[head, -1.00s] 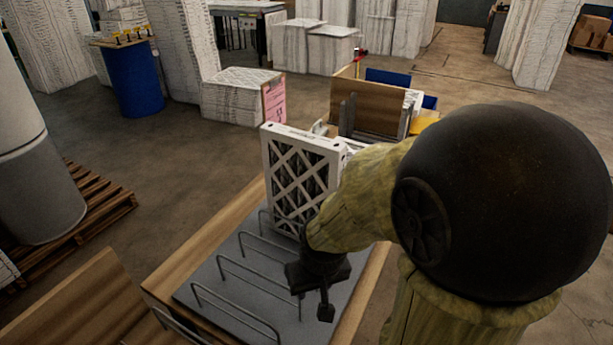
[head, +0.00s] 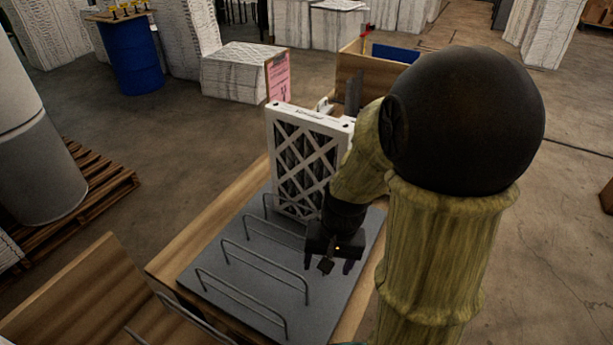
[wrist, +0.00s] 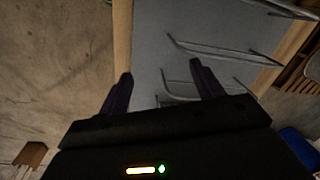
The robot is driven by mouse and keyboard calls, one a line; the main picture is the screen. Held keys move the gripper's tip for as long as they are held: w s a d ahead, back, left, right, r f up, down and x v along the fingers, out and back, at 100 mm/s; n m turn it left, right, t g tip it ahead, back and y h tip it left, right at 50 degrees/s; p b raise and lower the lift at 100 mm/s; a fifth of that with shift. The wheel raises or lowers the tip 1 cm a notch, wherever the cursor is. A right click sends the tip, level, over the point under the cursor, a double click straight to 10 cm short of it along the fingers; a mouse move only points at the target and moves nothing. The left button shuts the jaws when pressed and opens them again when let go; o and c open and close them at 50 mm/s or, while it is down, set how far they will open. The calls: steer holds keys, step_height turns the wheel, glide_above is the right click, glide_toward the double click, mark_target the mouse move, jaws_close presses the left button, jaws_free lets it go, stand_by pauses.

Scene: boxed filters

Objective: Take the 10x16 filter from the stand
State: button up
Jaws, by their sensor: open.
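A white-framed filter with a diamond lattice face (head: 303,160) stands upright at the far end of the grey wire stand (head: 245,262). Its size print is too small to read. My gripper (head: 334,268) is open and empty, pointing down above the right part of the stand, in front of the filter and apart from it. My forearm hides the filter's right edge. In the wrist view my open fingers (wrist: 161,95) hang over the grey base and wire dividers (wrist: 215,52); no filter shows between them.
The stand sits on a wooden table (head: 170,262). Several empty wire slots lie nearer than the filter. A wooden box (head: 385,72) stands behind it. A wooden panel (head: 85,295) is at front left, a pallet (head: 95,190) and grey drum (head: 45,165) further left.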

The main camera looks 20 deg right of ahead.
steer(key=w+d+f+m+t+y+b, duration=0.1)
steer(key=w+d+f+m+y, duration=0.15)
steer(key=m+y, duration=0.35)
steer(key=w+d+f+m+t+y, duration=0.1)
steer(key=w+d+m+y, duration=0.25)
steer(key=m, duration=0.45)
steer(key=w+d+r+m+t, duration=0.1)
steer(key=w+d+m+t, duration=0.1)
steer(key=d+m+t, duration=0.2)
steer(key=w+d+r+m+t, duration=0.2)
steer(key=d+m+t, duration=0.3)
steer(key=d, duration=0.6)
steer(key=shift+w+d+r+t+y+b, duration=0.3)
steer(key=shift+w+t+y+b, duration=0.2)
steer(key=shift+t, duration=0.6)
steer(key=shift+w, duration=0.1)
steer(key=p+x, duration=0.2)
steer(key=x, duration=1)
steer(key=shift+p, duration=0.4)
